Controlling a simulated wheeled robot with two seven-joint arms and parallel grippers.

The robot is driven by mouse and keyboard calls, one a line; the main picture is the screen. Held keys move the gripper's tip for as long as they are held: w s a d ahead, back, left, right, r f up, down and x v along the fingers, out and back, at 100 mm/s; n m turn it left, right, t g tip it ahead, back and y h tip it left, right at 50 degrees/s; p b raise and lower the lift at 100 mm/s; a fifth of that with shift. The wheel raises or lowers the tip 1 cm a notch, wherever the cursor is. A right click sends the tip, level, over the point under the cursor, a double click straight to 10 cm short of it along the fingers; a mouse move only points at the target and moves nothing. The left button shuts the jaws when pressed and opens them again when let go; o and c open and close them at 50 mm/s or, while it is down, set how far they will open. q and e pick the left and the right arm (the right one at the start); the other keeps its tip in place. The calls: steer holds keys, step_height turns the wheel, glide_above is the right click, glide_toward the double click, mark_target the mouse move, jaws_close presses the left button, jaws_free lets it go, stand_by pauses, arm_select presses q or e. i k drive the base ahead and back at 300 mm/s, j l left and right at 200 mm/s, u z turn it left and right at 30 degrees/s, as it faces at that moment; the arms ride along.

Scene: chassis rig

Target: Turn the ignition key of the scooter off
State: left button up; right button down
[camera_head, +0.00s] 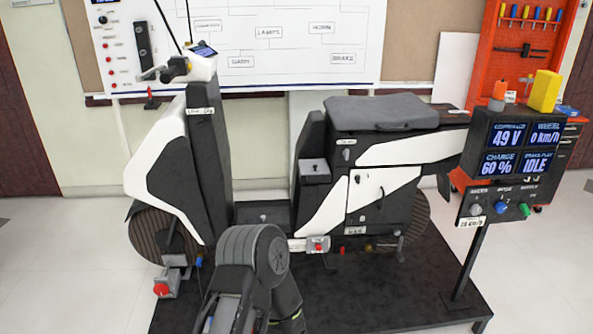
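The scooter (410,152) is black and white and stands upright on a dark mat, its front to the left. Its front column (205,155) has a dark inner face with a small white label near the top. The handlebar (170,70) and a small display (203,50) sit above it. I cannot make out the ignition key or its position at this size. One of my dark arm links (250,265) shows at the bottom centre, in front of the scooter's lower part. Neither gripper's fingertips can be seen.
A display stand (515,140) at the right reads 49 V, 60 %, 0 km/h and IDLE, with knobs below. A whiteboard diagram (280,65) is behind. An orange tool board (515,60) stands at the back right. A small red-button box (168,287) is by the front wheel.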

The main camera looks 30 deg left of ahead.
mark_target(201, 124)
steer(key=u, duration=1)
